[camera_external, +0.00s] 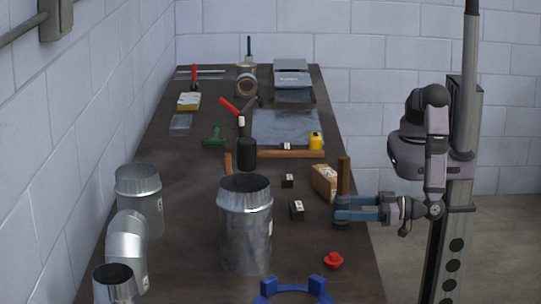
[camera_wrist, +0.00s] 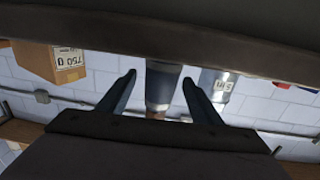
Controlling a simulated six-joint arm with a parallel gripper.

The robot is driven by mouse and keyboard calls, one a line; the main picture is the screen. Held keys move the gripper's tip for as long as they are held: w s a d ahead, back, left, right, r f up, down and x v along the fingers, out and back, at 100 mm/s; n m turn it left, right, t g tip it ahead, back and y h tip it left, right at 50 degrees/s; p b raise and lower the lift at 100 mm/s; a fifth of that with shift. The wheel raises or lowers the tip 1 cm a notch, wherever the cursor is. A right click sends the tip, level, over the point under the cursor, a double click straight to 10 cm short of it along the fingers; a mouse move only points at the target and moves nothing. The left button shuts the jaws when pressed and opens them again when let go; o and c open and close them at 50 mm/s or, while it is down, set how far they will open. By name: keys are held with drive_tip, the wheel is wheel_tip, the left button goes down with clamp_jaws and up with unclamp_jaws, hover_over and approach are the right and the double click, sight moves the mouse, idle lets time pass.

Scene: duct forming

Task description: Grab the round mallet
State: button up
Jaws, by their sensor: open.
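A black round head (camera_external: 247,153) stands mid-table, with a brown handle-like stick (camera_external: 227,163) beside it. This looks like the round mallet, though I cannot tell that the two are joined. My gripper (camera_external: 338,209) is at the table's right edge, well to the right of and nearer than the black head. Its blue fingers are apart and point left.
A tan wooden block (camera_external: 325,182) and an upright brown stick (camera_external: 344,175) stand just behind my gripper; the labelled block also shows in the wrist view (camera_wrist: 50,65). A large metal duct (camera_external: 245,225), small black blocks (camera_external: 296,210) and a red knob (camera_external: 333,261) are nearby.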

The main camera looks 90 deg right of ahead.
drive_tip(key=shift+w+d+p, duration=0.1)
drive_tip(key=shift+w+p, duration=0.95)
drive_tip(key=shift+w, duration=1.45)
clamp_jaws()
drive_tip(key=shift+r, duration=0.1)
